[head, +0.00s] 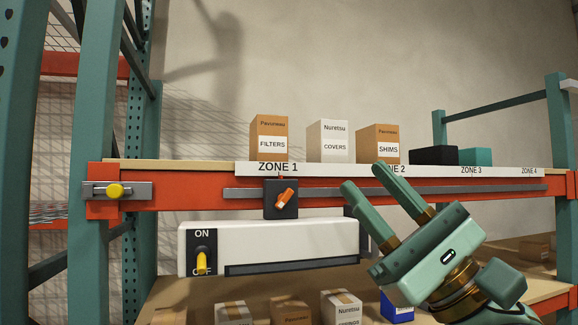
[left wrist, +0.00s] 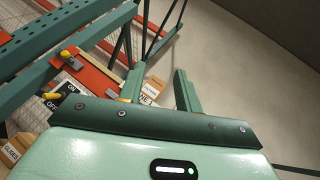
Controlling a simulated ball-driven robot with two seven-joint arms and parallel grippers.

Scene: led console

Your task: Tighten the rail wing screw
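The orange wing screw (head: 285,198) sits on a dark square block (head: 272,212) on the rail, under the ZONE 1 label. Its wing is tilted, with the upper end to the right. The grey rail (head: 450,191) runs along the orange shelf beam. My left gripper (head: 366,177) is open and empty, to the right of the wing screw and apart from it, its fingers pointing up and left. In the left wrist view the open fingers (left wrist: 159,72) have nothing between them; I cannot make out the wing screw clearly there. My right gripper is not in view.
A white console (head: 290,243) with a yellow ON/OFF switch (head: 202,262) hangs below the beam. A yellow knob (head: 115,191) sits on a grey bracket at the left post. Several boxes, including FILTERS (head: 269,138), stand on the shelf above; more boxes are below.

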